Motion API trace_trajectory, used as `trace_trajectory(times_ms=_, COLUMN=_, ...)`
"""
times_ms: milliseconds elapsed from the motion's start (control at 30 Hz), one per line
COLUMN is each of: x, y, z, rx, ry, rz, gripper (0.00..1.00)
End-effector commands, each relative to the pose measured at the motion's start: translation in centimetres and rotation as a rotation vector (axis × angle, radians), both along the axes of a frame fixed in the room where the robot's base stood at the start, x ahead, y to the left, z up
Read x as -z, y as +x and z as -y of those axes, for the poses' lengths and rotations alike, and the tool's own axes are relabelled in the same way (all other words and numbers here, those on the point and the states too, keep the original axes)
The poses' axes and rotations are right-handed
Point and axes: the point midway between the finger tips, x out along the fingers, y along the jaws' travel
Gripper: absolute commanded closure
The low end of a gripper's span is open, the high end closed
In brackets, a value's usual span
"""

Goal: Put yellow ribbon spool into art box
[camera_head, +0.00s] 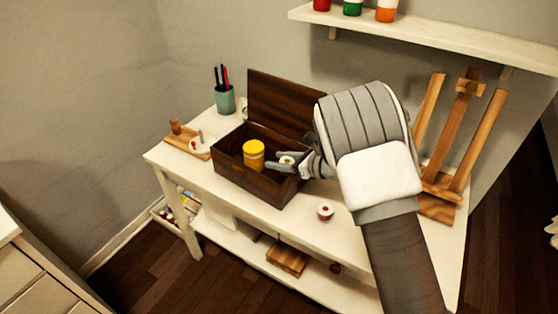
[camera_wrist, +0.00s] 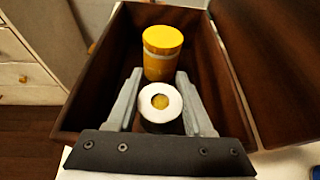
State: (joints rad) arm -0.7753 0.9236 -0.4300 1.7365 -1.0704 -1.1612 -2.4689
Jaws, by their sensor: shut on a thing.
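The art box (camera_head: 235,179) is a dark brown wooden box on the white table, with its lid (camera_head: 278,102) standing open at the back. My gripper (camera_head: 275,162) reaches over the box from the right and is shut on the yellow ribbon spool (camera_wrist: 160,105). The spool has a white round end with a yellow centre, and it also shows small between the fingers in the head view (camera_head: 287,160). It is over the box's opening, near its right end; its height above the floor of the box is hard to tell. A yellow jar (camera_head: 253,153) stands upright inside the box, just beyond the fingertips.
A red-centred white spool (camera_head: 325,211) lies on the table in front of the box. A wooden holder (camera_head: 188,140) with another white spool sits to the left, near a green pen cup (camera_head: 225,99). A wooden easel (camera_head: 455,140) stands at the right. A shelf (camera_head: 430,33) holds paint jars above.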

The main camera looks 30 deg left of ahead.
Motion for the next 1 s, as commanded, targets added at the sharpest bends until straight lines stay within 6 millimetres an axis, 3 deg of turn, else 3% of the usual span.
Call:
trace_trajectory(times_ms=533, x=1.3, y=-0.1, z=0.1, rx=0.001, ry=-0.007, rz=-0.004, gripper=1.0)
trace_trajectory(times_ms=567, x=1.4, y=-0.1, z=0.1, rx=0.0, ry=-0.008, rz=-0.005, gripper=0.43)
trace_trajectory(times_ms=600, x=1.4, y=-0.1, z=0.1, rx=0.0, ry=-0.009, rz=-0.005, gripper=0.36)
trace_trajectory(times_ms=700, x=1.6, y=-0.2, z=0.2, rx=0.001, ry=-0.012, rz=-0.006, gripper=0.19)
trace_trajectory(times_ms=1000, x=1.6, y=-0.3, z=0.2, rx=-0.002, ry=-0.015, rz=-0.008, gripper=0.19)
